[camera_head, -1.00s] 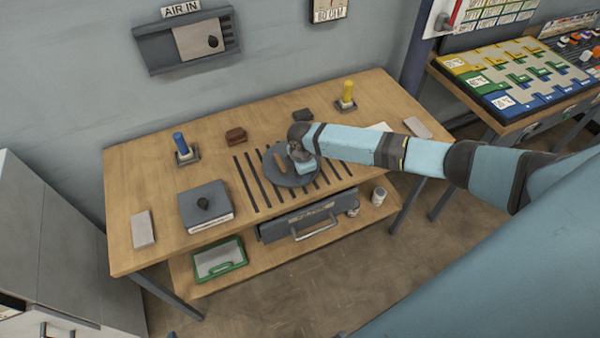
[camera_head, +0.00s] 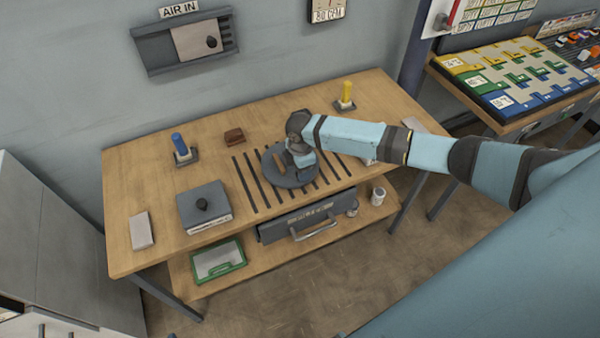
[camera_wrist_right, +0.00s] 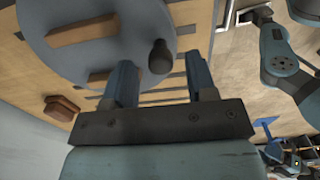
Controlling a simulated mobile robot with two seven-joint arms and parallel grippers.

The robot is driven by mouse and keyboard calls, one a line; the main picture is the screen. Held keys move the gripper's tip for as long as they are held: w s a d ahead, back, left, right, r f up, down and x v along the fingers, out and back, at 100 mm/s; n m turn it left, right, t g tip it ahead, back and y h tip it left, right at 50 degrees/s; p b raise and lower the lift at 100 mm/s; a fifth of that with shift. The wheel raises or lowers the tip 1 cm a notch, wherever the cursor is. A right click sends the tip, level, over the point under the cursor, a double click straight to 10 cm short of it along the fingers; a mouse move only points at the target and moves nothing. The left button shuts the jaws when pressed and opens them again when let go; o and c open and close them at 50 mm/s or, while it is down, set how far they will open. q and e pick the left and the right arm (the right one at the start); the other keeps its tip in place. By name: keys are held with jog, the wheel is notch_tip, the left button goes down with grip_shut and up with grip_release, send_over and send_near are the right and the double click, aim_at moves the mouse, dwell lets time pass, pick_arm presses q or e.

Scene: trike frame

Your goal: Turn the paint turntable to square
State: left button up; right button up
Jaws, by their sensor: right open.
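The paint turntable (camera_head: 285,183) is a round grey disc on the wooden bench, set over dark slots. A brown wooden bar (camera_head: 279,162) lies across it, slanted in the head view. My right gripper (camera_head: 302,160) is over the disc's right side. In the right wrist view, the disc (camera_wrist_right: 50,55) fills the top left, with the bar (camera_wrist_right: 82,31) on it. A dark rounded knob (camera_wrist_right: 159,57) stands near the disc's edge. My open right gripper (camera_wrist_right: 159,75) has one finger on each side of the knob, with gaps showing. My left gripper is out of view.
On the bench (camera_head: 130,205) are a blue peg (camera_head: 180,144), a yellow peg (camera_head: 346,91), a brown block (camera_head: 234,136) and a grey box with a knob (camera_head: 204,207). A drawer (camera_head: 300,222) and a green-rimmed tray (camera_head: 218,262) are below. Bare wood lies left of the slots.

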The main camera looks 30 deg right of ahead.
notch_tip(320, 180, up, 11)
jog(key=shift+b, duration=0.4)
jog(key=shift+a+f, duration=0.1)
jog(key=s+a+f+m+t+y, duration=0.5)
jog(key=s+a+f, duration=0.55)
jog(key=a, duration=0.45)
jog(key=s+d+m+t+h, duration=0.1)
jog(key=s+d+m+t, duration=0.1)
jog(key=s, duration=0.6)
jog(key=s+d+m+t+p, duration=0.1)
jog(key=s+d+m+t, duration=0.1)
jog(key=s+m+t, duration=0.2)
jog(key=s+m, duration=0.2)
jog(key=s, duration=0.1)
jog(key=shift+s+m+h, duration=0.4)
